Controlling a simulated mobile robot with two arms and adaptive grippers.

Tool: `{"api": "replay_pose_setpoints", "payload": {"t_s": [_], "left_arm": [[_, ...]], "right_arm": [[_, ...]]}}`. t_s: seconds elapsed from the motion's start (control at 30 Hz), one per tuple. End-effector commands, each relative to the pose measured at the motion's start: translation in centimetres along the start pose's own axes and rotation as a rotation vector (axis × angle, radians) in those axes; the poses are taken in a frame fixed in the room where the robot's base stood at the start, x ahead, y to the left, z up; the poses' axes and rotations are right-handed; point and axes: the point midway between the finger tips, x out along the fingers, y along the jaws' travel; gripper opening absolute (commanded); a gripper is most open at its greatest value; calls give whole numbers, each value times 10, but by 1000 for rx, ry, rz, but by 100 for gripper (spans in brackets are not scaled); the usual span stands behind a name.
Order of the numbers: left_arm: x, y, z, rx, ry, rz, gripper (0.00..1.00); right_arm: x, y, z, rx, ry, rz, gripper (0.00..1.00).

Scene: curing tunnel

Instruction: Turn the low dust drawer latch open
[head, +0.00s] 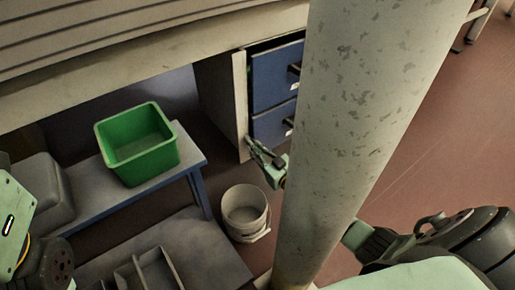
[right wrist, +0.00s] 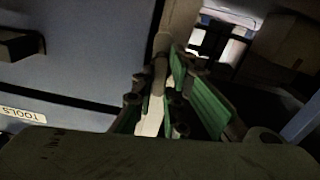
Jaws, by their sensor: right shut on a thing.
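The blue-fronted drawer cabinet stands under the bench in the head view, with an upper drawer (head: 275,78) and a lower drawer (head: 268,128). My right gripper (head: 254,146) is at the cabinet's front left edge, beside the lower drawer. In the right wrist view its green-padded fingers close around a small dark piece, seemingly the latch (right wrist: 160,68), at the pale cabinet edge. The fingers hide most of it, so its turn angle cannot be told. My left arm shows at the lower left of the head view, but its gripper does not show.
A green bin (head: 138,145) stands on a low grey bench (head: 186,143) at left. A white bucket (head: 245,214) is on the floor below my right gripper. A drawer label reading TOOLS (right wrist: 22,114) shows in the wrist view.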

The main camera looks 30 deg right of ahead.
Motion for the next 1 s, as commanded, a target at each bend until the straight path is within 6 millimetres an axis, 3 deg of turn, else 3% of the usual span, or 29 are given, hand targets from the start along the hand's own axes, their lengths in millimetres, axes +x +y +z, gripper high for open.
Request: {"api": "replay_pose_setpoints", "payload": {"t_s": [0.3,0.83,0.87,1.0], "left_arm": [[-1,0,1,0,-7,4,40],[-3,0,2,0,-13,3,40],[-3,0,2,0,-13,3,40],[-2,0,2,0,-9,4,40]], "right_arm": [[0,0,1,118,-2,0,0],[0,0,1,143,-2,1,0],[0,0,1,143,-2,1,13],[0,0,1,142,-2,1,26]]}}
